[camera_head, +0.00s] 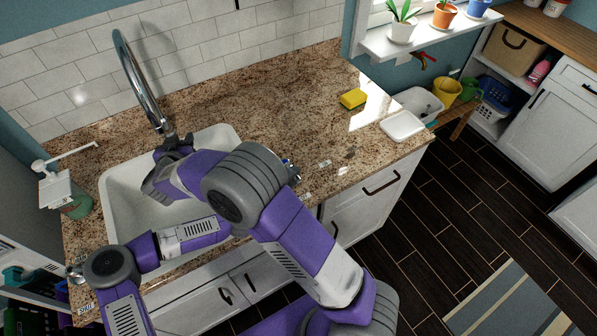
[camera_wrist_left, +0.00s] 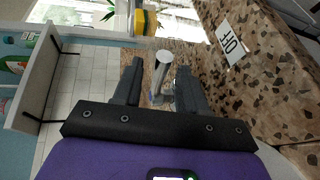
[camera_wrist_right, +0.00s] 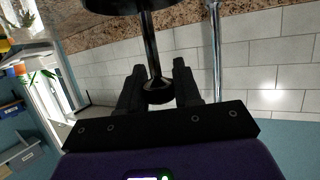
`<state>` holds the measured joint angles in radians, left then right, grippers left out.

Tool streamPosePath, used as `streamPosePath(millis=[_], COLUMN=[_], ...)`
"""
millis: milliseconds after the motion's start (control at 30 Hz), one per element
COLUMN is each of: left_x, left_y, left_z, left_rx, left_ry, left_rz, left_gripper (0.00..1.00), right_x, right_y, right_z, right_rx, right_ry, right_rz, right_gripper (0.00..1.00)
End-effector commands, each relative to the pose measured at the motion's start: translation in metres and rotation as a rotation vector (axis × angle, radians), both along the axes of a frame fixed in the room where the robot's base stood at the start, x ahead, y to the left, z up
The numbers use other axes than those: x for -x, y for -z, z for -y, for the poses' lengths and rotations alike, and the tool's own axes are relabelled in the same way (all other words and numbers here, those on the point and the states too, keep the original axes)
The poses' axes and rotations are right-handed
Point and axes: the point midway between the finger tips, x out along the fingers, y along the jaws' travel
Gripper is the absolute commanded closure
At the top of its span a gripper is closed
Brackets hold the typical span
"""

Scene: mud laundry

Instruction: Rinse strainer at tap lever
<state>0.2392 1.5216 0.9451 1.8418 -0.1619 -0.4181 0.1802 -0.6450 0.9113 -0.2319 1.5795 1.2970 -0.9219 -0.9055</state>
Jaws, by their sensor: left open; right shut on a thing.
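My right gripper (camera_wrist_right: 158,85) is shut on the stem of the black strainer (camera_wrist_right: 151,45), whose dark round end shows at the top of the right wrist view. In the head view this gripper (camera_head: 172,145) is over the sink (camera_head: 122,195), close under the tap's spout end; I cannot tell whether the strainer touches water. My left gripper (camera_wrist_left: 158,88) is open, with its fingers either side of the metal tap lever (camera_wrist_left: 162,68), apart from being closed on it. In the head view my right arm hides most of my left gripper.
A curved chrome tap (camera_head: 137,80) rises behind the sink. A soap dispenser (camera_head: 70,198) stands left. A yellow sponge (camera_head: 353,98) and white dish (camera_head: 402,125) sit on the granite counter (camera_head: 290,95). A small label (camera_wrist_left: 232,45) lies near the lever.

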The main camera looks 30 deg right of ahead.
Motion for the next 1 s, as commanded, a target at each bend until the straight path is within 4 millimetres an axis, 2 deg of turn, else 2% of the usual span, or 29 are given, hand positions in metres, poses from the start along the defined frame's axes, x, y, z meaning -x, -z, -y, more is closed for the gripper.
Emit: streamPosePath(millis=[100,233,667,933,1000], left_x=[-0.006,-0.010,-0.013,-0.013,-0.013], left_y=[0.004,0.007,0.008,0.008,0.008], left_z=[0.017,0.028,0.034,0.034,0.034], left_rx=[0.000,0.000,0.000,0.000,0.000], left_ry=[0.001,0.001,0.000,0.000,0.000], left_rz=[0.000,0.000,0.000,0.000,0.000], left_gripper=[0.58,0.58,0.58,1.00,1.00], right_x=[0.000,0.000,0.000,0.000,0.000], right_y=[0.000,0.000,0.000,0.000,0.000], right_z=[0.000,0.000,0.000,0.000,0.000], right_rx=[0.000,0.000,0.000,0.000,0.000], right_ry=[0.000,0.000,0.000,0.000,0.000], right_rz=[0.000,0.000,0.000,0.000,0.000], right_gripper=[1.00,1.00,1.00,1.00,1.00])
